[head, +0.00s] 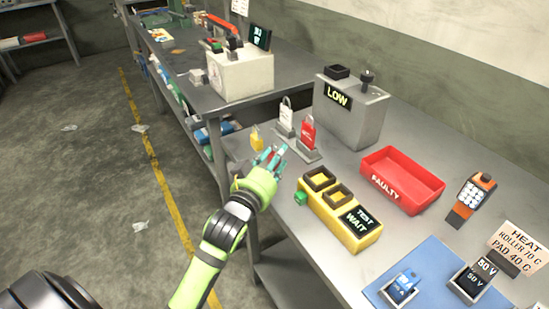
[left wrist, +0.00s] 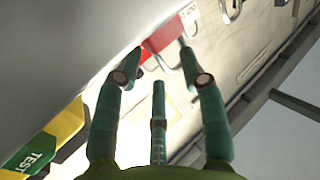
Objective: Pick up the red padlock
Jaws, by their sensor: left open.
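The red padlock (head: 308,132) is upright on a small grey stand near the table's left edge, beside a white padlock (head: 286,117). My left gripper (head: 273,157), green with teal fingers, is open just in front and to the left of it. In the left wrist view the red padlock (left wrist: 164,36) shows beyond the fingertips of my left gripper (left wrist: 162,52); part of it is hidden by the fingers. I cannot tell whether any finger touches it. My right gripper is not in view.
A yellow padlock (head: 257,138) is left of the stands. A yellow tester box (head: 352,232) stands in front, with the red FAULTY bin (head: 418,203) to its right. A grey box marked LOW (head: 352,118) stands behind. Bare tabletop lies between the stands and the bin.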

